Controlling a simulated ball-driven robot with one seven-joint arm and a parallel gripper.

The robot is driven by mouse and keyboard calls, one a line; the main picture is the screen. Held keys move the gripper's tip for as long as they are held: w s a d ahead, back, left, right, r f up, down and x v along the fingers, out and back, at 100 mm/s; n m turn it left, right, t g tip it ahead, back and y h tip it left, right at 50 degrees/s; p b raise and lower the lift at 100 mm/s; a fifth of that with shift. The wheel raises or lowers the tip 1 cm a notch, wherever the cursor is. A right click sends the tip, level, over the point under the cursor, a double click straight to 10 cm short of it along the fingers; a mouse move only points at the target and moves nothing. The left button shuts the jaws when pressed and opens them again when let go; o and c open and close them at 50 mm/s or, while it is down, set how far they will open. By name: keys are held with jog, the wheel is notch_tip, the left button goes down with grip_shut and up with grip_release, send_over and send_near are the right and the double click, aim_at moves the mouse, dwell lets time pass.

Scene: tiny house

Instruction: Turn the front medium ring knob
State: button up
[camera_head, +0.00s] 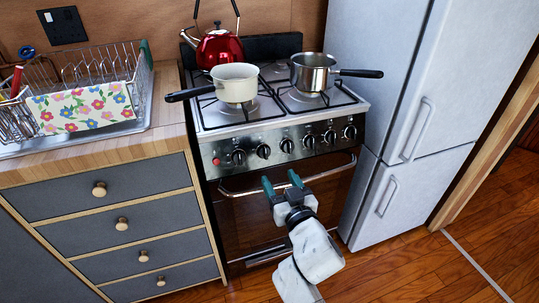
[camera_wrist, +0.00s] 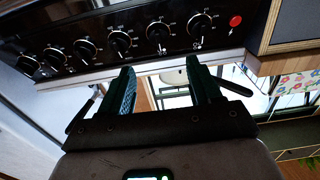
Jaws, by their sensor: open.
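The stove's front panel (camera_head: 320,150) carries a row of several black knobs and a red button (camera_head: 216,161) at its left end. In the wrist view, which is turned around, the red button (camera_wrist: 235,21) is at the right. The labels are too small to tell which knob is the front medium ring knob. My gripper (camera_head: 281,181) is open and empty, in front of the oven, below the middle knobs in the head view. In the wrist view my gripper's fingers (camera_wrist: 160,72) point toward the panel, apart from the knobs (camera_wrist: 159,35).
The oven door handle (camera_head: 240,189) runs below the knobs, near my fingers. A cream pan (camera_head: 236,84), a steel pan (camera_head: 312,72) and a red kettle (camera_head: 220,48) stand on the hob. The fridge (camera_head: 415,90) is at right, drawers (camera_head: 110,215) at left.

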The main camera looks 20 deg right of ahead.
aim_at(266, 153)
jog(key=w, duration=1)
jog(key=shift+w, duration=0.15)
jog(key=c, duration=1)
jog(key=shift+r, duration=0.1)
jog(key=shift+d+p, duration=0.1)
jog(key=shift+p, duration=0.35)
